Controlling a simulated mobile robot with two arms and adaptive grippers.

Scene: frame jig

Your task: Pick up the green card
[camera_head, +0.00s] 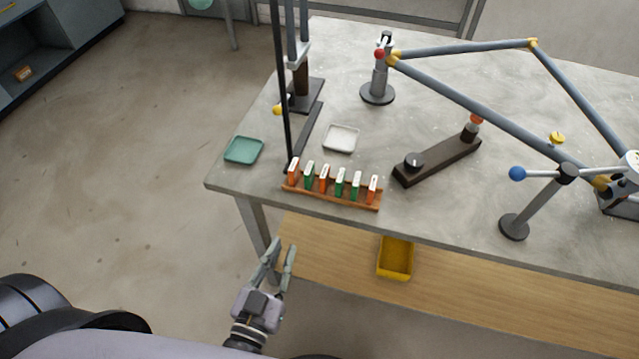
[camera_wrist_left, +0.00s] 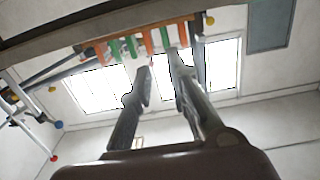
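Three green cards stand upright among orange ones in a brown rack (camera_head: 330,197) near the table's front edge: a left green card (camera_head: 309,174), a middle green card (camera_head: 340,181) and a right green card (camera_head: 356,185). In the left wrist view, green cards (camera_wrist_left: 131,47) and orange cards show at the top, beyond the fingers. My left gripper (camera_head: 283,246) is open and empty, in front of the table edge and apart from the rack. Its two spread fingers (camera_wrist_left: 162,68) show in the left wrist view. My right gripper is not in view.
On the grey table (camera_head: 440,215) are a green tray (camera_head: 243,150), a white tray (camera_head: 341,138), a dark bar with a knob (camera_head: 437,162), and stands holding a tubular frame (camera_head: 470,100). A yellow bin (camera_head: 396,257) sits on the wooden shelf (camera_head: 470,300) below. A dark post rises beside the rack's left end.

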